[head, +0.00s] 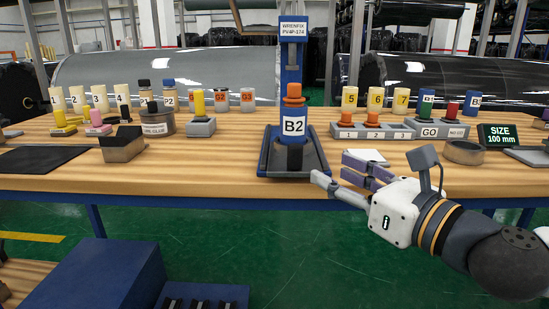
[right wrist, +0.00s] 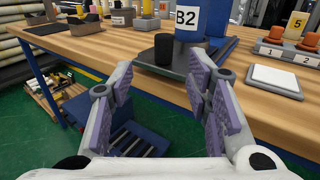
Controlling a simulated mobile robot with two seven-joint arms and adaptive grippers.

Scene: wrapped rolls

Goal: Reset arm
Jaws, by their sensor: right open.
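My right gripper (head: 332,168) is open and empty at the table's front edge, right of the press base. Its two spread fingers with purple pads also show in the right wrist view (right wrist: 160,88). A blue part labelled B2 (head: 293,127), with an orange top, stands upright in the blue press (head: 291,55) on its dark base. The B2 part also shows in the right wrist view (right wrist: 187,19), beyond the fingers and apart from them. My left gripper is not in view.
The wooden table (head: 225,175) holds a white pad (head: 372,156) near my right gripper, a GO button block (head: 430,131), a size display (head: 498,135) and several numbered cylinders behind. A blue box (head: 95,275) stands low at front left. The table front left of the press is fairly clear.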

